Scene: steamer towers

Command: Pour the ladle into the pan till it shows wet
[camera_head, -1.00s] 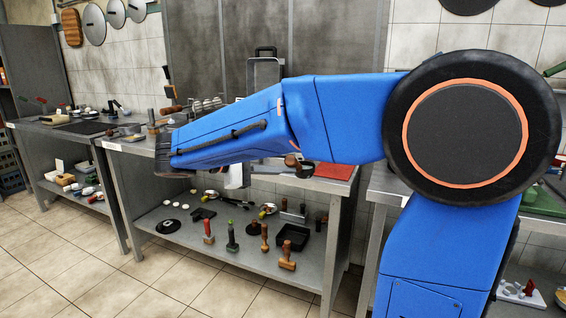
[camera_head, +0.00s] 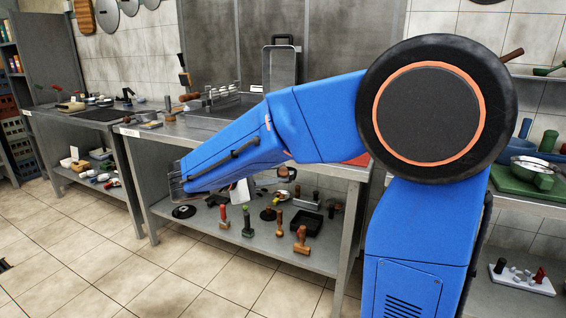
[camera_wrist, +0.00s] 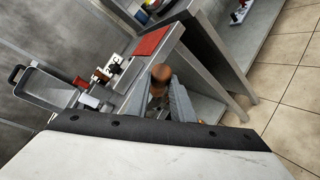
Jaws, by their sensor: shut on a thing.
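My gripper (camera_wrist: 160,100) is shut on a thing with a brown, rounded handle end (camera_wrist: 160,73). In the head view the brown end (camera_head: 287,173) shows below my forearm, in front of the middle table. The rest of the held thing is hidden, so I cannot tell whether it is the ladle or what its bowl holds. A grey rectangular pan-like vessel with a black handle (camera_head: 281,68) stands upright at the back of the middle table, and also shows in the wrist view (camera_wrist: 45,88). A dark square pan (camera_head: 295,222) lies on the lower shelf. No wetness is visible.
The middle steel table (camera_head: 150,132) carries a red board (camera_wrist: 153,41) at its right end. Its lower shelf (camera_head: 265,244) holds several stamp-like tools. A right-hand counter has a green board (camera_head: 515,186) and a metal bowl.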

